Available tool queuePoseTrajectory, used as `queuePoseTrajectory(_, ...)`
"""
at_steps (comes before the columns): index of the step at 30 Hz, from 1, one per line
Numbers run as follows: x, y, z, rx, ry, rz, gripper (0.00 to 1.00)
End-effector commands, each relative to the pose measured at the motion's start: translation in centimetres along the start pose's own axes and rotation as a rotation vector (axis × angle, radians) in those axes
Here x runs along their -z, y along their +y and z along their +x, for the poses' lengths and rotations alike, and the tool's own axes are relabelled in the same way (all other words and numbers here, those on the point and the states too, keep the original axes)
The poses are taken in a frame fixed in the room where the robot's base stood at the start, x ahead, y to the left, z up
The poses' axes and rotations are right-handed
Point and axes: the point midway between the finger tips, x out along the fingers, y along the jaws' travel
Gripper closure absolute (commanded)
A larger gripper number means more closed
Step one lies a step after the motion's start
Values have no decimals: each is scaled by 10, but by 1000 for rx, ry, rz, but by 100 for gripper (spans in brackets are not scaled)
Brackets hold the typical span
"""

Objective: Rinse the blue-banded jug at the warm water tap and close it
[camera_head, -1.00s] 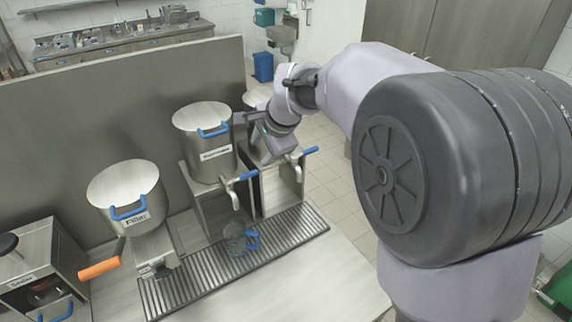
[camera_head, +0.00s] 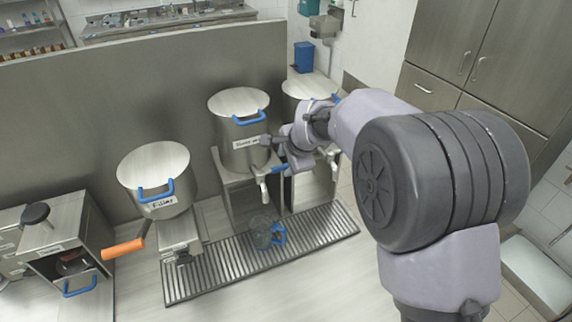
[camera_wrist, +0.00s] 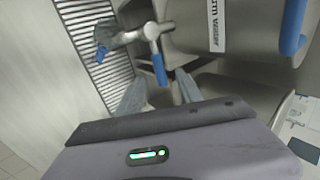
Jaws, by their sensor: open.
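The clear jug (camera_head: 262,232) with a blue handle stands upright on the drip grate, below the middle tap. The warm water tap (camera_head: 262,180) sits on the middle pot's stand, its blue lever (camera_head: 280,168) pointing right. In the wrist view the metal tap (camera_wrist: 150,32) and blue lever (camera_wrist: 158,70) are ahead of my gripper. My gripper (camera_wrist: 160,80) is open and empty, with the lever appearing between its fingertips; I cannot tell whether they touch. No water stream is visible.
The warm water pot (camera_head: 240,140) has a blue handle and label. A filler pot (camera_head: 155,180) with an orange handle (camera_head: 123,249) stands left, another pot (camera_head: 310,88) right. The drip grate (camera_head: 215,270) runs along the front. A sealing machine (camera_head: 62,245) stands far left.

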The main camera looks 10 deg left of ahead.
Motion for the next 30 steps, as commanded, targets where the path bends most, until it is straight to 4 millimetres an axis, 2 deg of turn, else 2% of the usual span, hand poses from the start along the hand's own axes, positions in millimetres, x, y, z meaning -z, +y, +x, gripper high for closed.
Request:
queuePoseTrajectory(3,0,1,22,-2,-1,0,57)
queuePoseTrajectory(6,0,0,32,0,0,0,57)
queuePoseTrajectory(15,0,0,36,0,0,1,57)
queuePoseTrajectory(17,0,0,36,0,0,1,67)
queuePoseTrajectory(22,0,0,36,0,0,1,100)
queuePoseTrajectory(30,0,0,35,-1,2,2,100)
